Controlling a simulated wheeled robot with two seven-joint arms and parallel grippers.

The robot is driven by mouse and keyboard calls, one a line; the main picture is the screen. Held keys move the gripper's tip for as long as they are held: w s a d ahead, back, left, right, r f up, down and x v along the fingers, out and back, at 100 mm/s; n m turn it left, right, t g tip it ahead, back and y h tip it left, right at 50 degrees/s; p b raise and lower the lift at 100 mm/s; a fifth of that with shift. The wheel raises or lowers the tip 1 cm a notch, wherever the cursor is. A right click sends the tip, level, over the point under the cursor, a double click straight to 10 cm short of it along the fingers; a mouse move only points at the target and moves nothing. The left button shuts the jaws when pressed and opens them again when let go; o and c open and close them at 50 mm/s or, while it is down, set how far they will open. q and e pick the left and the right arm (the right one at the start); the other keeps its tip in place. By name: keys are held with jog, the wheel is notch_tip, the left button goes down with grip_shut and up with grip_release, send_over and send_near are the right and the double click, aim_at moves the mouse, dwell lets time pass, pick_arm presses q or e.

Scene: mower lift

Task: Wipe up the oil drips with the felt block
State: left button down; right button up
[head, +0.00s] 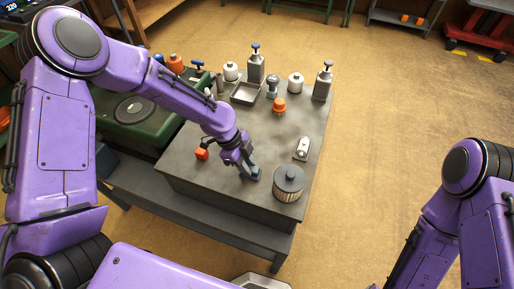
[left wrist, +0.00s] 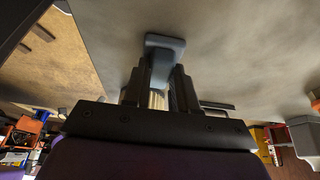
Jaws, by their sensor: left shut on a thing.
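My left gripper (head: 247,168) is shut on a blue-grey felt block (head: 254,174) low over the front part of the grey bench top (head: 225,185). In the left wrist view the block (left wrist: 165,42) sticks out past the dark fingers (left wrist: 160,85). I cannot tell whether the block touches the bench top. I make out no distinct oil drips; the arm and gripper cover part of the top. My right arm shows at the right edge, but its gripper is out of view.
A round ribbed filter (head: 289,183) stands just right of the block. A small white-and-grey item (head: 302,148) lies behind it. A red-orange piece (head: 202,154) is left of the gripper. Pump bottles (head: 323,82), an orange-capped item (head: 279,105) and a metal tray (head: 246,93) stand farther back.

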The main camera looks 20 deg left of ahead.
aim_at(258, 171)
pick_arm(q)
jog(key=shift+s+a, duration=0.1)
jog(key=shift+a, duration=1)
jog(key=shift+a+p, duration=0.6)
jog(key=shift+a, duration=1.7)
jog(key=shift+r, duration=0.1)
jog(key=shift+d, duration=0.35)
jog(key=d, duration=0.3)
jog(key=shift+d, duration=0.15)
jog(key=shift+s+d, duration=0.15)
jog(key=shift+d, duration=3.15)
notch_tip(258, 171, up, 3)
jog(key=shift+f+p, duration=0.15)
jog(key=shift+p, duration=0.95)
notch_tip(258, 171, up, 5)
jog(key=p, duration=0.4)
jog(key=shift+p, duration=0.4)
pick_arm(e)
notch_tip(258, 171, up, 8)
jog(key=s, duration=0.1)
jog(key=shift+d, duration=0.25)
jog(key=shift+r, duration=0.1)
jog(key=shift+s, duration=0.1)
